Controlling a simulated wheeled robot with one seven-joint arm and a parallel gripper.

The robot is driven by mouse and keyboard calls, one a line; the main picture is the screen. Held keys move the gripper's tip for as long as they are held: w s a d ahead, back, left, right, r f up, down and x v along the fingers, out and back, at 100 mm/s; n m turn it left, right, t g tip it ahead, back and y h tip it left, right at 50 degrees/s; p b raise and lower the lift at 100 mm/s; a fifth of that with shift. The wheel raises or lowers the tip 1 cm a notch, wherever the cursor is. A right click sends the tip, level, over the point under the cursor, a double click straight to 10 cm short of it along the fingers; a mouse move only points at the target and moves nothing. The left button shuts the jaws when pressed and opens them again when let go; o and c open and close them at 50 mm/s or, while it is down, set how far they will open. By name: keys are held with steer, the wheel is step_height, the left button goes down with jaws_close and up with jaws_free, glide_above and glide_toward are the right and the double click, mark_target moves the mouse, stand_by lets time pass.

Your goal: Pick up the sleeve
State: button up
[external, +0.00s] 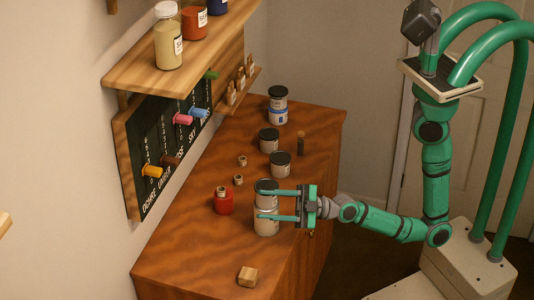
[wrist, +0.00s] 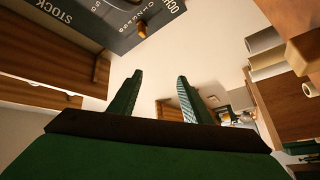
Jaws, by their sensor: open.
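No thing is clearly marked as the sleeve; I cannot tell which it is. My gripper (external: 266,205) points left over the table in the external view. Its two green fingers are apart, and they overlap a stack of pale cylinders (external: 266,227) with a dark top. In the wrist view my gripper (wrist: 159,76) has nothing between its fingers, only wall beyond. Pale cylinders (wrist: 263,41) show to the right there, outside the fingers. Another stack with a blue band (external: 278,114) stands at the far end of the table.
On the wooden table (external: 190,252) are a red pot (external: 223,204), two dark-topped tins (external: 269,140) (external: 280,165), small wooden pieces (external: 242,161), a dark cylinder (external: 300,145) and a wooden block (external: 248,276). A board with pegs (external: 150,150) and a shelf (external: 185,60) line the wall.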

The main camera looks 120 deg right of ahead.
steer(key=w+d+r+n+t+y, duration=0.1)
steer(key=w+d+r+n+y, duration=0.1)
steer(key=w+d+r+n, duration=0.4)
steer(key=w+d+r+n+y, duration=0.15)
steer(key=d+r+n, duration=0.25)
steer(key=r+n, duration=0.45)
steer(key=w+d+n+g+y, duration=0.1)
steer(key=w+d+n+g, duration=0.2)
steer(key=w+d+n, duration=0.15)
steer(key=m+g, duration=1.2)
steer(key=g, duration=0.7)
glide_above(238, 176)
steer(key=a, duration=0.1)
step_height(238, 176, down, 23)
steer(key=f, duration=1)
steer(key=shift+w, duration=0.2)
